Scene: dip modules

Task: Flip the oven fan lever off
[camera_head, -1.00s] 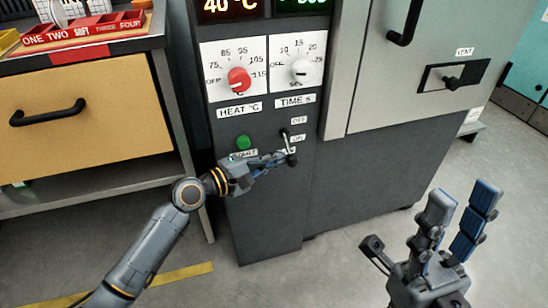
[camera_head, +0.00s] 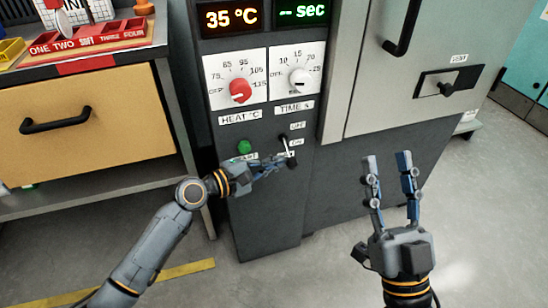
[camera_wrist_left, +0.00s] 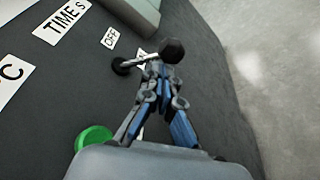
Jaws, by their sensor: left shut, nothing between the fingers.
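The fan lever (camera_head: 285,145) is a thin metal rod with a dark knob, beside the OFF and ON labels on the dark oven panel. In the left wrist view the rod (camera_wrist_left: 138,60) runs out from its pivot to a black knob (camera_wrist_left: 173,50). My left gripper (camera_head: 284,160) is shut and empty, with its tips at the lever just below the knob in the wrist view; I cannot tell whether they touch. The ON label is partly hidden in the wrist view. My right gripper (camera_head: 388,163) is open and empty, upright in front of the oven's lower body.
The green start button (camera_head: 244,147) is close to my left fingers. Above are the red heat knob (camera_head: 240,90) and white time knob (camera_head: 299,79). A vent handle (camera_head: 446,88) is at the right. A drawer cabinet (camera_head: 90,120) stands left. The floor at right is clear.

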